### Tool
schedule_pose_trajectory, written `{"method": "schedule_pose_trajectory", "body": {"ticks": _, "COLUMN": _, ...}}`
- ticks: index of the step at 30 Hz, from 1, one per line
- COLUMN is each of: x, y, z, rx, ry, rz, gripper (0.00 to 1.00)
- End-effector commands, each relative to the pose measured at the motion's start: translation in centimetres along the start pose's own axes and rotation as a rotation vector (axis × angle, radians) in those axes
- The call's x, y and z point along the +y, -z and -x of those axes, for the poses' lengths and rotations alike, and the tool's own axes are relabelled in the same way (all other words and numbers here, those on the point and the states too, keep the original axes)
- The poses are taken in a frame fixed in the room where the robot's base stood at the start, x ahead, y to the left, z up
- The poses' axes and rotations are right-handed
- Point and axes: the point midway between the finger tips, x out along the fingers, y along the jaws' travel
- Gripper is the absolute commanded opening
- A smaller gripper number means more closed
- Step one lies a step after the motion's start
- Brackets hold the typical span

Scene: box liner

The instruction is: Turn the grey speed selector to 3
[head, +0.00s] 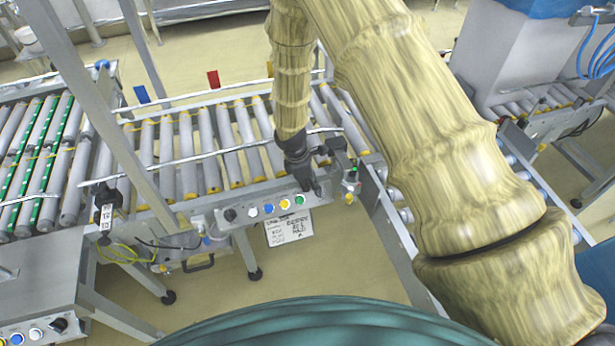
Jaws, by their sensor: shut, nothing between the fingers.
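My gripper (312,187) is shut and empty. It points down at the right end of the control panel (240,223) on the front of the middle roller conveyor. The panel carries a dark knob (230,214), then a white button (253,211), a blue button (268,208), a yellow button (284,204) and a green button (299,199). The fingertips are just beside the green button; whether they touch anything is unclear. I cannot clearly make out a grey speed selector or its numbers; part of the panel's right end is hidden behind the gripper.
A white label sheet (289,228) hangs below the panel. A small post with buttons (349,181) stands close right of my gripper. Another button panel (35,331) is at lower left. Conveyor frames and a slanted grey post (140,160) stand left. My arm covers much of the right.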

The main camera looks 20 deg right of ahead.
Motion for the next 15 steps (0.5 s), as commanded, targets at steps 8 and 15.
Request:
{"method": "schedule_pose_trajectory", "body": {"ticks": 8, "x": 0.01, "y": 0.04, "z": -0.99, "rx": 0.0, "ry": 0.0, "rz": 0.0, "gripper": 0.0}}
{"method": "schedule_pose_trajectory", "body": {"ticks": 15, "x": 0.0, "y": 0.04, "z": -1.01, "rx": 0.0, "ry": 0.0, "rz": 0.0, "gripper": 0.0}}
